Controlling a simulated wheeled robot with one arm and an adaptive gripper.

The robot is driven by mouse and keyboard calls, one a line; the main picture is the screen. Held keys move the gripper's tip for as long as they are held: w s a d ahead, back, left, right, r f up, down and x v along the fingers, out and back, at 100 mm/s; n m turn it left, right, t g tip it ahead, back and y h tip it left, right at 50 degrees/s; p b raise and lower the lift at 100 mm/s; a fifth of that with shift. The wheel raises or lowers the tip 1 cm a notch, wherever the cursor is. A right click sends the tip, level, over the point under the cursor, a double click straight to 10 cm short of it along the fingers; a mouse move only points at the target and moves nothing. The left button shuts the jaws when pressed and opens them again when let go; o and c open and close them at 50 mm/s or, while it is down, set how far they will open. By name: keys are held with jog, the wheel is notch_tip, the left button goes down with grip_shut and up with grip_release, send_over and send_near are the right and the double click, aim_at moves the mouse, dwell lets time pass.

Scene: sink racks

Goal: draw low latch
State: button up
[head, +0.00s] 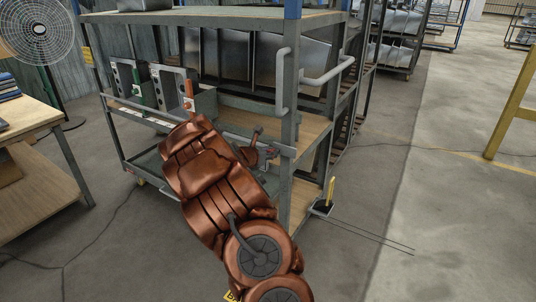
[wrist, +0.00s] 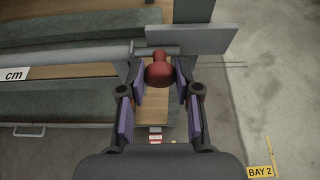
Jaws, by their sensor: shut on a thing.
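The low latch shows as a red knob (wrist: 159,72) on a grey bar and plate (wrist: 195,42) in the wrist view. My gripper (wrist: 160,80) has its purple-padded fingers on either side of the knob and is shut on it. In the head view my gripper (head: 262,150) is at the right front post of the grey rack (head: 289,130), at the middle shelf height. My copper-coloured arm hides part of the rack there, and the knob is hardly distinguishable in that view.
The rack's bent handle rails (head: 325,75) stick out right above my gripper. Grey holders (head: 178,88) stand on the rack's left side. A wooden table (head: 30,120) is at the left.

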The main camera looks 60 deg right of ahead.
aim_at(285, 154)
grip_shut()
jog(key=s+b, duration=0.2)
jog(key=shift+s+d+f+b, duration=0.1)
jog(key=shift+s+f+b, duration=0.1)
jog(key=shift+s+b, duration=0.1)
jog(key=shift+s+r+b, duration=0.1)
jog(key=shift+s+b, duration=0.2)
jog(key=shift+s, duration=0.35)
jog(key=o, duration=0.6)
grip_release()
jog(key=shift+r, duration=0.1)
